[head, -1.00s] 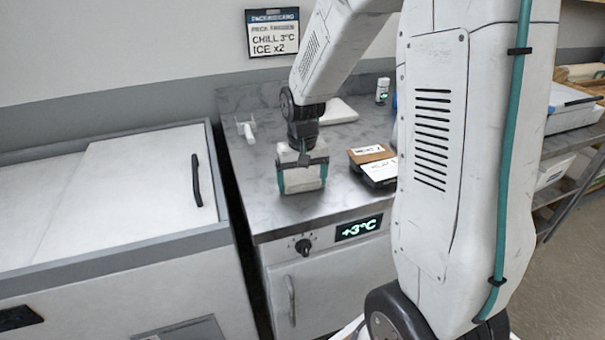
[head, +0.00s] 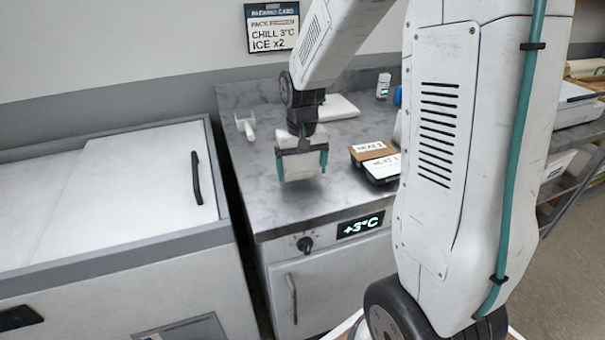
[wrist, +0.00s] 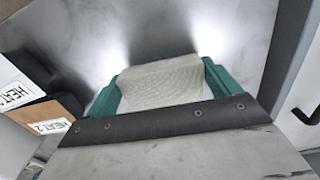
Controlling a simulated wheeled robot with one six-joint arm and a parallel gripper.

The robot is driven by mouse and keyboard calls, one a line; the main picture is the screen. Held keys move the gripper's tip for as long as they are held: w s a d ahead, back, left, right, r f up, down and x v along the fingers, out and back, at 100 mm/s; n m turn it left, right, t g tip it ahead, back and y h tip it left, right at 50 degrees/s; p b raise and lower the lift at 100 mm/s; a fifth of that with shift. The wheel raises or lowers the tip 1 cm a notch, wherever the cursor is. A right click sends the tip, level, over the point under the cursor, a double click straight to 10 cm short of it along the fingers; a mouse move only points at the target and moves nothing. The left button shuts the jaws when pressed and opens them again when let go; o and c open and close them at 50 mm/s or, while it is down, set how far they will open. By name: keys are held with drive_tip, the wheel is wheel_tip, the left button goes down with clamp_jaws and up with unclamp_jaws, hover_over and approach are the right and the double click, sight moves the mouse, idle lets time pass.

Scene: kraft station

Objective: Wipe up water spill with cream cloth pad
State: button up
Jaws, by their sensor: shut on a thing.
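My gripper (head: 301,170) is shut on a cream cloth pad (head: 302,160), with its teal fingers on either side of the pad. The pad is over the front part of the grey marbled counter (head: 330,205); I cannot tell if it touches the surface. In the wrist view the pad (wrist: 162,82) sits squarely between the teal fingers of my gripper (wrist: 160,88). I cannot make out a clear water spill; bright glossy patches show on the counter (wrist: 150,30), and they may be reflections.
Two labelled packs, one brown-topped (head: 368,148) and one white-topped (head: 384,168), lie right of the pad. A white slab (head: 338,108) lies behind, a white handled tool (head: 246,125) at left, and a small white container (head: 383,86) at the back. The counter's front left is clear.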

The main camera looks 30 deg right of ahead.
sight(301, 167)
drive_tip(key=shift+w+a+r, duration=0.1)
drive_tip(key=shift+w+r, duration=0.05)
drive_tip(key=shift+r, duration=2.7)
